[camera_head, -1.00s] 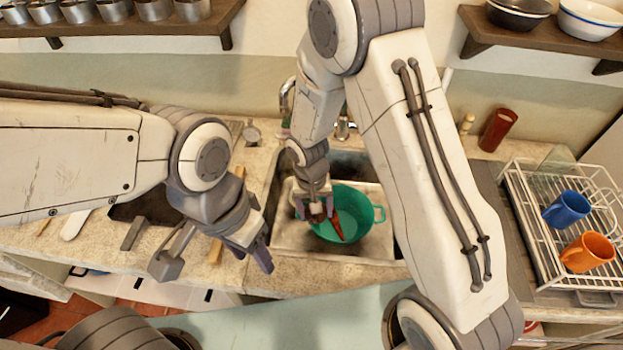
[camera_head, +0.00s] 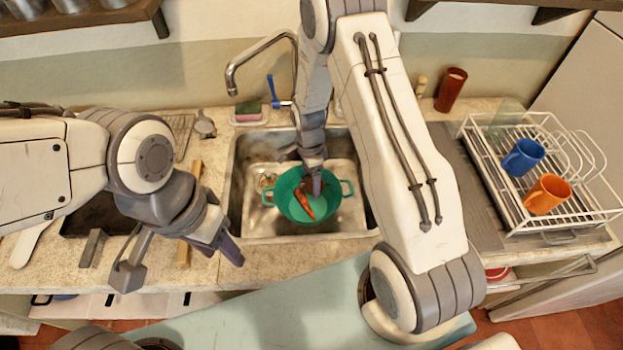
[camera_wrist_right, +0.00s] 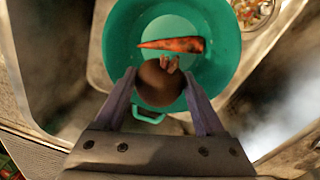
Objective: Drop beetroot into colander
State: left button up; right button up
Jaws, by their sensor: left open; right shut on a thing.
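The green colander (camera_head: 284,203) stands in the sink; it also shows in the right wrist view (camera_wrist_right: 218,75). A carrot (camera_head: 304,204) lies inside it, seen too in the right wrist view (camera_wrist_right: 172,44). The round brown beetroot (camera_wrist_right: 158,86) is between the fingers of my right gripper (camera_wrist_right: 160,92), which is shut on it over the near part of the colander. In the head view my right gripper (camera_head: 313,184) points down over the colander and mostly hides the beetroot. My left gripper (camera_head: 228,246) is open and empty over the counter's front edge, left of the sink.
The sink (camera_head: 250,165) has a tap (camera_head: 245,62) behind it and a strainer basket (camera_wrist_right: 250,10) in it. A sponge (camera_head: 248,110) sits at the back. A dish rack (camera_head: 480,150) with a blue mug (camera_head: 523,157) and an orange mug (camera_head: 547,194) stands right.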

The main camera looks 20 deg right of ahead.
jog(key=shift+f+b, duration=0.8)
jog(key=shift+f, duration=0.65)
jog(key=shift+r, duration=0.1)
jog(key=o, duration=1.4)
jog(key=r, duration=0.7)
jog(key=r+b, duration=0.1)
jog(key=r, duration=0.2)
jog(key=shift+w+r, duration=0.2)
jog(key=shift+w, duration=0.2)
